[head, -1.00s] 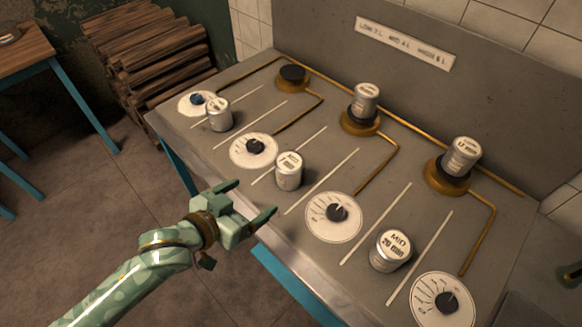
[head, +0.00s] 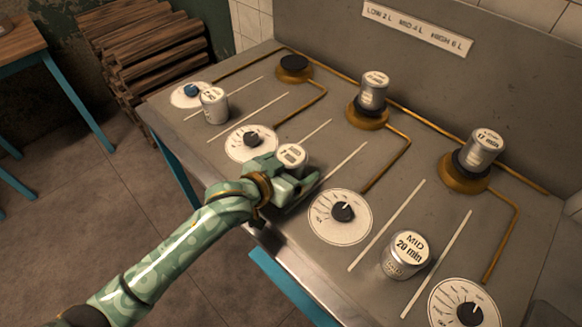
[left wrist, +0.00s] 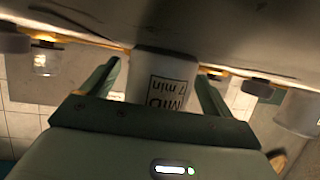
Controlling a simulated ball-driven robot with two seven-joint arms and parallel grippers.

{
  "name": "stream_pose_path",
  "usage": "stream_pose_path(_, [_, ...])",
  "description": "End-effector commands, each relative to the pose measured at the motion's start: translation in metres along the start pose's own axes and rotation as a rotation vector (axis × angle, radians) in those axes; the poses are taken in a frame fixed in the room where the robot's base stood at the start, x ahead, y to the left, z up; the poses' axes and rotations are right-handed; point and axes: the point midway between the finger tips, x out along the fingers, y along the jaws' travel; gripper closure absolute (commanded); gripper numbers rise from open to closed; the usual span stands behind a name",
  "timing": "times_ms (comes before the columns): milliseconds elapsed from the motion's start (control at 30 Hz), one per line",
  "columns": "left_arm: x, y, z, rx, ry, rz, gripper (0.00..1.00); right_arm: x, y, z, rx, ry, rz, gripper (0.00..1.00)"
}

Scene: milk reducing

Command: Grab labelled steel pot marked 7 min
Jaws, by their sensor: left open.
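The steel pot marked MID 7 min (head: 291,157) stands on the grey counter between the second and third dials. In the left wrist view the open fingers (left wrist: 158,88) lie on either side of the pot, with a visible gap at the right finger. My right gripper is in neither view.
A pot marked MID 20 min (head: 405,254) stands at front right. A small pot (head: 214,105) stands at left. Two pots (head: 373,90) (head: 484,147) sit on brass burners at the back. The left back burner (head: 294,67) is empty. Raised strips divide the counter.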

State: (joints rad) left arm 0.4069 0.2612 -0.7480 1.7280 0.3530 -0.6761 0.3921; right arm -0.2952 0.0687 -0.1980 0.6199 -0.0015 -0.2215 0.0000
Motion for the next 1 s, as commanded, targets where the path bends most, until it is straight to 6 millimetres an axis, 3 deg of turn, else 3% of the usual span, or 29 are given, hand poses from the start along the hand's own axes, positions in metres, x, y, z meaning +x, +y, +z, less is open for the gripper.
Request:
stream_pose_path(200, [0.001, 0.0, -0.002, 0.001, 0.001, -0.001, 0.13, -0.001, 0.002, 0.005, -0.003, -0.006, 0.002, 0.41])
stream_pose_path(267, [0.0, 0.0, -0.002, 0.001, 0.001, -0.001, 0.27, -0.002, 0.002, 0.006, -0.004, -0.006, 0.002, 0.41])
stream_pose_path(400, [0.0, 0.0, -0.002, 0.001, 0.001, -0.001, 0.66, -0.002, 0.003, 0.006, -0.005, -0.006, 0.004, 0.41])
stream_pose_path(433, [0.0, 0.0, -0.002, 0.001, 0.001, -0.001, 0.69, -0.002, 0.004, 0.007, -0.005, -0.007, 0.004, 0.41])
stream_pose_path(767, [-0.002, 0.0, -0.007, 0.001, 0.003, -0.001, 0.68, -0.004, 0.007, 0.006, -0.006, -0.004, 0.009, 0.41])
stream_pose_path(1000, [-0.015, 0.0, -0.041, 0.003, 0.008, -0.002, 0.68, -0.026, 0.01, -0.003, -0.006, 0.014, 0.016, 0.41])
